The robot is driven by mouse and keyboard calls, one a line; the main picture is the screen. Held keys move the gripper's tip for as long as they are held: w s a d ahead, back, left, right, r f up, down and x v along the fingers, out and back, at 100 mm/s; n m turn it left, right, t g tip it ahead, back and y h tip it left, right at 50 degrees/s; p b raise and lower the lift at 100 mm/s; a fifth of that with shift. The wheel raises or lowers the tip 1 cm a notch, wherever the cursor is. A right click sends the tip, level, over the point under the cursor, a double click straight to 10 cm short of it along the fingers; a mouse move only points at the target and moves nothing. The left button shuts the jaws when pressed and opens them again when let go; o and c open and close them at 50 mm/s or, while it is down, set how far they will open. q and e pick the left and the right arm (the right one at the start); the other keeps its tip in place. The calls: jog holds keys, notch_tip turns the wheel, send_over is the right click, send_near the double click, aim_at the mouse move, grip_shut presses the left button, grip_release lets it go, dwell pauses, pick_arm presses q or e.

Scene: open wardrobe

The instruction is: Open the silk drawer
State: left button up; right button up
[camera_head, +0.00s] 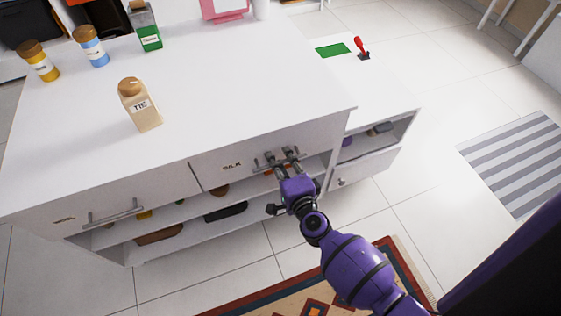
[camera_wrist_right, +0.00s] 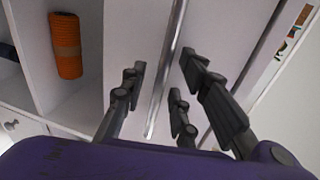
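The silk drawer (camera_head: 215,172) is a white drawer front with a "SILK" label, set under the right part of the white counter. It looks closed. Its metal bar handle (camera_head: 300,160) is partly hidden by my right gripper (camera_head: 281,157). In the right wrist view the handle (camera_wrist_right: 168,70) runs between the spread dark fingers of the right gripper (camera_wrist_right: 163,82). A gap shows on both sides of the bar, so the gripper is open around it. My left gripper is in neither view.
Another handled drawer (camera_head: 85,215) is at the left. Open shelves below hold several items. On the counter (camera_head: 215,95) stand a "TIE" bottle (camera_head: 140,106) and other bottles. A patterned rug (camera_head: 275,303) lies on the floor in front. An orange roll (camera_wrist_right: 66,45) sits in a shelf compartment.

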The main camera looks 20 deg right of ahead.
jog(key=shift+c, duration=0.5)
grip_shut()
pick_arm(q)
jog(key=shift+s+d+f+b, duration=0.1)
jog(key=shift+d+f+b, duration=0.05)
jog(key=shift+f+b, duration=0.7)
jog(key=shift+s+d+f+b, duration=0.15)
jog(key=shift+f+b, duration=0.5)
jog(key=shift+b, duration=0.35)
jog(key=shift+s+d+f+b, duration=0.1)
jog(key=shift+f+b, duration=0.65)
jog(key=shift+b, duration=0.2)
pick_arm(e)
jog(key=s+d, duration=0.1)
jog(key=s, duration=3)
jog(key=shift+o, duration=0.5)
grip_release()
jog(key=shift+w, duration=0.1)
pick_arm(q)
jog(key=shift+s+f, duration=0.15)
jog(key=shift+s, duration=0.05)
